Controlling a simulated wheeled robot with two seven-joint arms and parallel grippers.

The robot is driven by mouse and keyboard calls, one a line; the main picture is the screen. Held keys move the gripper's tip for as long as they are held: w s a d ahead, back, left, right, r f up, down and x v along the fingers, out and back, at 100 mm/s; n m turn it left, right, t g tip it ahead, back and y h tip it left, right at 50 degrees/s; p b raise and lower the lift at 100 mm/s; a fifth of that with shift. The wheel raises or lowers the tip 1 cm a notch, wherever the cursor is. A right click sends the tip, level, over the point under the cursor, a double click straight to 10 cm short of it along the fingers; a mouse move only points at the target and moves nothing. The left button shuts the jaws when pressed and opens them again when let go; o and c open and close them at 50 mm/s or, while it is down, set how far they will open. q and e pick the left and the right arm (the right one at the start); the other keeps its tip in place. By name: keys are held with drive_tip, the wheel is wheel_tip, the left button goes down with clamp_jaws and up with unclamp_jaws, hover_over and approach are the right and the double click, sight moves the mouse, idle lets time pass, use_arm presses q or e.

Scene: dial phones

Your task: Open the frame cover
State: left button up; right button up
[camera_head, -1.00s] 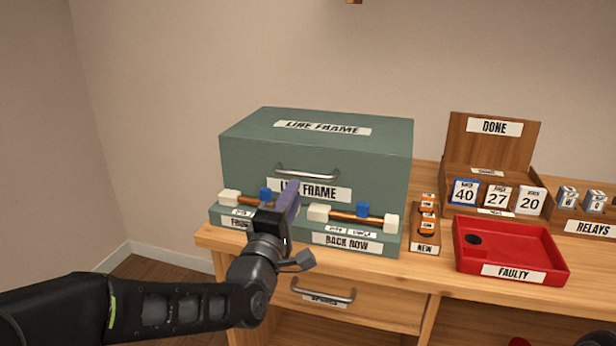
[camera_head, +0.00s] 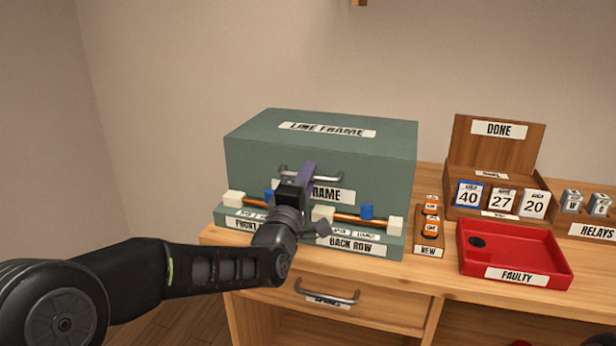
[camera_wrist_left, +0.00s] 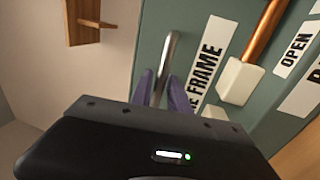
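The green frame cover (camera_head: 260,165), labelled LINE FRAME, sits closed on the wooden bench. Its silver bar handle (camera_head: 325,178) is on the front face; in the left wrist view the handle (camera_wrist_left: 172,55) runs down between my two purple fingers. My left gripper (camera_head: 307,170) is at the handle in the head view, its fingers (camera_wrist_left: 163,92) on either side of the bar and apart. I cannot tell whether they touch it. The near end of the bar is hidden behind my gripper body. My right gripper is not in view.
Cream-ended copper bars with blue pieces (camera_head: 367,212) lie along the front ledge below the cover. To the right are the NEW strip (camera_head: 429,251), the red FAULTY tray (camera_head: 515,274), the DONE box (camera_head: 490,157) and the RELAYS box (camera_head: 597,231). A drawer handle (camera_head: 327,292) sticks out below.

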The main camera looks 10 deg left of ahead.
use_arm(q)
drive_tip(key=shift+c, duration=0.2)
clamp_jaws()
idle(1.3)
